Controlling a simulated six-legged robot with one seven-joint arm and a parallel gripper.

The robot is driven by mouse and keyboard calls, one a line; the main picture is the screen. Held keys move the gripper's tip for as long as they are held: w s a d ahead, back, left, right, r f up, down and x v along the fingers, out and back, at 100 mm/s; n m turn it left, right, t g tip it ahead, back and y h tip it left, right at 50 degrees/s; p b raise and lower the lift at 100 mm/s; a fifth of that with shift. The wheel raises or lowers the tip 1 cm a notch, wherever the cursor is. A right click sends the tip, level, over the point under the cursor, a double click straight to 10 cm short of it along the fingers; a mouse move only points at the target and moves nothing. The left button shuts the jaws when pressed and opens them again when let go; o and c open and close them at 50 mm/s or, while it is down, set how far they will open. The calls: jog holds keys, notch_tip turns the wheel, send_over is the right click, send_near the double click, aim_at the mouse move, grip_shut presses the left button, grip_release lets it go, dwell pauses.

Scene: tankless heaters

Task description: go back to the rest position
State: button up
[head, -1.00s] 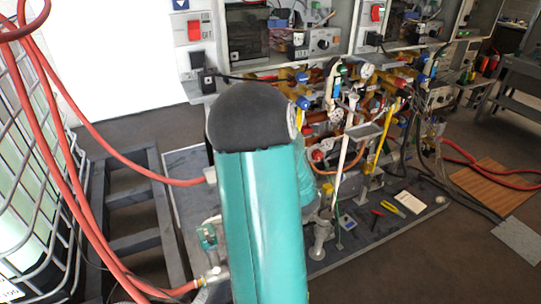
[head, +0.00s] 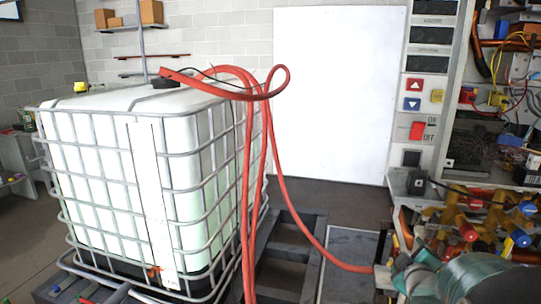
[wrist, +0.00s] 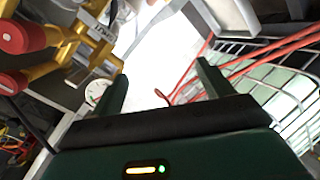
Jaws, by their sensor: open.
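My gripper (wrist: 158,88) shows in the wrist view with its two dark green fingers spread apart and nothing between them. Past the fingers are a bright white area and a thin red hose. In the head view, only a teal part of my arm shows at the bottom right corner, and the gripper itself is not visible there. Yellow valve fittings with red handles (wrist: 30,55) are close on the left of the wrist view, beside the left finger. They look apart from it, but the gap is hard to judge.
A white caged tank (head: 150,190) stands on the left with red hoses (head: 250,180) draped down its side. A grey metal frame (head: 290,250) lies on the floor. The valve bench (head: 470,225) and control panel (head: 425,100) are at the right. A white board (head: 335,90) leans at the back.

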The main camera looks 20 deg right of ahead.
jog(key=s+a+r+m+g+y, duration=0.2)
jog(key=s+a+y, duration=0.1)
jog(key=a, duration=1)
jog(key=s+a+r+m+g+y, duration=0.2)
jog(key=s+a+y, duration=0.1)
jog(key=a, duration=1.1)
jog(key=s+a+m+g+y, duration=0.1)
jog(key=s+a+g, duration=0.1)
jog(key=s+a, duration=0.5)
jog(key=shift+s+a+r+g+y, duration=0.2)
jog(key=shift+s+g+y, duration=0.1)
jog(key=shift+s, duration=0.55)
jog(key=c, duration=0.9)
jog(key=shift+d, duration=0.2)
jog(key=shift+c, duration=0.2)
